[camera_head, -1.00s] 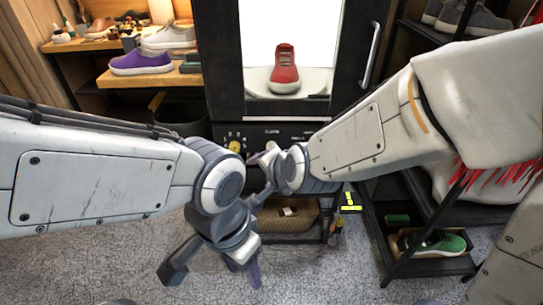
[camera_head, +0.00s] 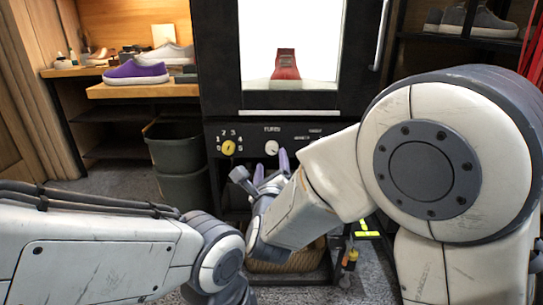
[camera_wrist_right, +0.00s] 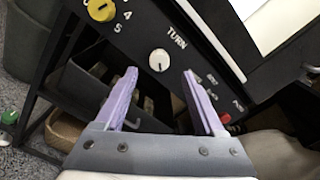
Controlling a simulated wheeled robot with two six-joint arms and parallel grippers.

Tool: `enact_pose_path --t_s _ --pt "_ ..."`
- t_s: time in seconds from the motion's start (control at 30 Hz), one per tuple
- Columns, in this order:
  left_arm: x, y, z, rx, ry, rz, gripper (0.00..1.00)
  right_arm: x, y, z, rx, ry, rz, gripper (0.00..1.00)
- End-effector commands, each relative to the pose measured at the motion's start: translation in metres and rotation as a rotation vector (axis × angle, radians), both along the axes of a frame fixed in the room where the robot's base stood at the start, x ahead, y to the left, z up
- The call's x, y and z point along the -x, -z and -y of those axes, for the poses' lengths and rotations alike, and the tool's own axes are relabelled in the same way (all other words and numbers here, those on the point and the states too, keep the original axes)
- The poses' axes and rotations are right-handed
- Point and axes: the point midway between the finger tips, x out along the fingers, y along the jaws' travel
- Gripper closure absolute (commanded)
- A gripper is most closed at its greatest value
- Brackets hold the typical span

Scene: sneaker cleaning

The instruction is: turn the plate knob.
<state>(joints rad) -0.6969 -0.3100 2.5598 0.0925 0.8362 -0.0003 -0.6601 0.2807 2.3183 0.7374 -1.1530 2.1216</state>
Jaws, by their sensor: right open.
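The white plate knob (camera_head: 271,147) sits on the black control panel below the lit cabinet window. In the right wrist view the knob (camera_wrist_right: 159,60) is under the word TURN, its dark mark pointing downward. My right gripper (camera_head: 270,163) is just below the knob in the head view, its purple fingers pointing up. In the wrist view this gripper (camera_wrist_right: 158,73) is open, and the knob shows in the gap between the fingertips, apart from both. A red shoe (camera_head: 286,68) stands on the plate behind the glass. My left gripper is out of the frame; only its arm shows.
A yellow numbered dial (camera_head: 228,147) is left of the knob, and a red button (camera_wrist_right: 225,118) is at the panel's right end. A purple shoe (camera_head: 136,72) is on the left shelf. A grey bin (camera_head: 176,146) stands below it. A basket (camera_wrist_right: 65,128) is under the panel.

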Motion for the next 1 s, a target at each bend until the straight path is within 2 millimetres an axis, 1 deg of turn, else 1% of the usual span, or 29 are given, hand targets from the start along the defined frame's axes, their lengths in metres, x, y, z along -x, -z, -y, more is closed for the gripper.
enact_pose_path --t_s 0.03,0.1,0.2,0.33,0.5,0.77,0.8,0.87,0.9,0.97,1.0 --pt "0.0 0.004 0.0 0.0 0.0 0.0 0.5 -0.012 0.002 0.001 -0.001 0.004 0.001 0.29" --pt "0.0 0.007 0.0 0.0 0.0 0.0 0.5 -0.025 0.002 0.002 0.0 0.004 0.001 0.29" --pt "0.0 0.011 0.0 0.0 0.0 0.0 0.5 -0.043 0.002 0.001 0.001 0.002 0.0 0.29" --pt "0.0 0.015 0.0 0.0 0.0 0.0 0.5 -0.061 0.002 0.001 0.001 0.001 -0.002 0.29" --pt "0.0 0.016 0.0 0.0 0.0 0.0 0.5 -0.073 0.001 0.0 0.003 -0.001 -0.002 0.29" --pt "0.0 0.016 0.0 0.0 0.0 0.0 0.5 -0.075 0.001 0.0 0.004 -0.002 -0.003 0.29" --pt "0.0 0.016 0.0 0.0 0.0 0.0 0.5 -0.075 0.001 0.0 0.004 -0.002 -0.003 0.33" --pt "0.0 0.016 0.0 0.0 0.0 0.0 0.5 -0.075 0.001 0.0 0.003 -0.002 -0.003 0.56" --pt "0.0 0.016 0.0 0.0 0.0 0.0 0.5 -0.075 0.001 0.0 0.003 -0.002 -0.002 0.71" --pt "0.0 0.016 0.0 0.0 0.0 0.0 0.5 -0.074 0.001 0.0 0.003 -0.002 -0.003 0.94" --pt "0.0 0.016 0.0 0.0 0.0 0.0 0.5 -0.074 0.001 0.0 0.003 -0.002 -0.002 1.0"
